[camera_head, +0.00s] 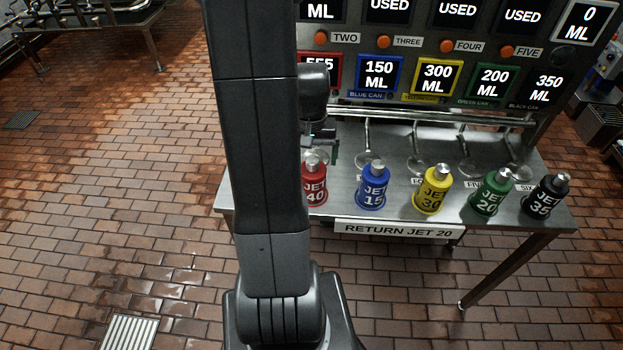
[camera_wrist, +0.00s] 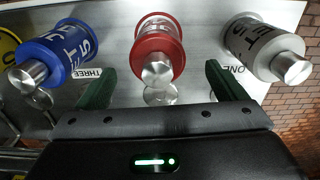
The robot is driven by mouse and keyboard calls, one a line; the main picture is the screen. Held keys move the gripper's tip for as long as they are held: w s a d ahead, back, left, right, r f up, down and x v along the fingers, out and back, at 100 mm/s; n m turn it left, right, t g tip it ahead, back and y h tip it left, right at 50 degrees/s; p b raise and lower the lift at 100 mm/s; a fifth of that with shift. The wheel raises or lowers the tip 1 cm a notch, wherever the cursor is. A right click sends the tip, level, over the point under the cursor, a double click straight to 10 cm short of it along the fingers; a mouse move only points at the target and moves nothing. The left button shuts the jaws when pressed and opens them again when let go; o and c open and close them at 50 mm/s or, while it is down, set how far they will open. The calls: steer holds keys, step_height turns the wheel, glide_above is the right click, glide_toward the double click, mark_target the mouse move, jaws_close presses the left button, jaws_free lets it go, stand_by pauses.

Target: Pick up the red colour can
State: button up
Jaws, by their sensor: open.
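The red can (camera_head: 316,188) with a silver cap stands upright on the metal table, partly covered by my arm in the head view. In the wrist view the red can (camera_wrist: 158,38) appears upside down at top centre, its silver cap pointing toward me. My gripper (camera_wrist: 161,80) is open, with one dark green finger on each side of the red can's line. The fingers look empty, and I cannot tell how far their tips are from the can. In the head view my gripper (camera_head: 320,137) is mostly hidden behind my arm, just behind and above the can.
The blue can (camera_wrist: 58,50) and white can (camera_wrist: 258,45) flank the red one. Yellow (camera_head: 433,190), green (camera_head: 491,193) and black (camera_head: 546,197) cans stand further right. Metal outlets (camera_head: 368,150) hang behind the cans, below the display panel (camera_head: 440,50). The tiled floor (camera_head: 130,180) is open at left.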

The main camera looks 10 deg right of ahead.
mark_target(313, 170)
steer(key=shift+w+d+f+p, duration=0.1)
steer(key=shift+f+p, duration=0.2)
steer(key=shift+f, duration=1.15)
steer(key=shift+d+f+p, duration=0.1)
steer(key=shift+f+p, duration=0.15)
steer(key=shift+f, duration=1.2)
